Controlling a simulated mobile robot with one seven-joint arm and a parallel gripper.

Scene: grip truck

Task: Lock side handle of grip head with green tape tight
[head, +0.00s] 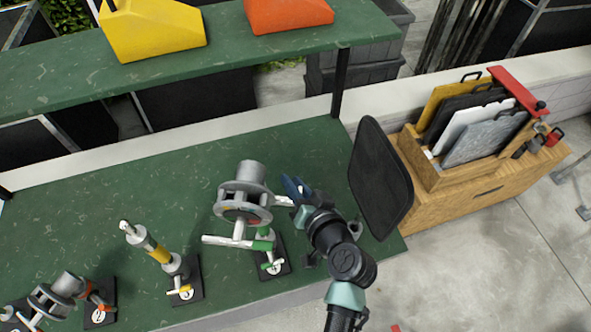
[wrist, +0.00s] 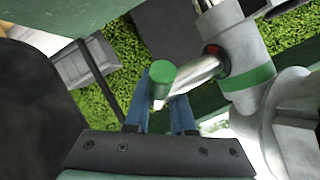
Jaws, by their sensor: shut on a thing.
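The grip head with green tape (head: 243,195) stands on the green bench, a grey metal disc and barrel with a long pale rod low on its left. In the wrist view its green tape band (wrist: 248,77) circles a grey barrel. The side handle (wrist: 203,70) is a metal rod with a green end cap, sticking out of the barrel past a small red ring. My gripper (head: 293,187) is at the right side of the head. Its blue fingers (wrist: 165,103) are shut on the handle, one on each side. The fingertips are partly hidden behind the green cap.
A grip head with yellow tape (head: 157,249) and one with red tape (head: 62,290) stand to the left. A dark upright panel (head: 380,178) is close right of my gripper. A green shelf (head: 200,62) with yellow and orange blocks overhangs behind.

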